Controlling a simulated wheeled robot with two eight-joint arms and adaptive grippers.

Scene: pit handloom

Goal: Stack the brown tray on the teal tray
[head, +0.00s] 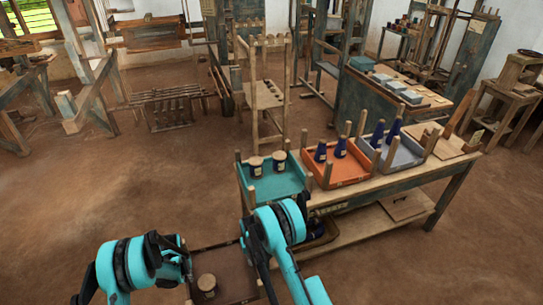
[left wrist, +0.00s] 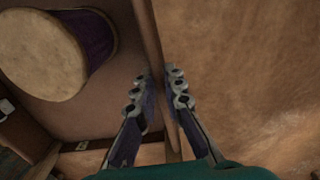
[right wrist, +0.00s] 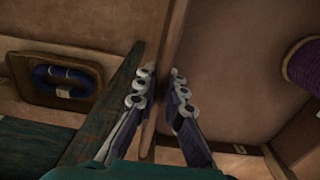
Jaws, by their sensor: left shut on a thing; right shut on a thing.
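The brown tray (head: 238,287) is at the bottom of the head view, in front of the table and partly hidden by my right arm. A spool with a tan top (head: 207,283) stands in it. My left gripper (head: 187,267) is shut on the tray's left wall, which shows between its fingers in the left wrist view (left wrist: 156,95). My right gripper (right wrist: 158,88) is shut on the opposite wall in the right wrist view; the head view mostly hides it. The teal tray (head: 285,186), with corner posts, sits on the table's left end and holds two tan-topped spools (head: 257,166).
An orange tray (head: 347,180) and a grey tray (head: 408,152) with dark blue cones stand right of the teal tray. The table's lower shelf (head: 370,228) bears an oval tray with a blue ring (right wrist: 65,78). Open floor (head: 120,190) lies to the left.

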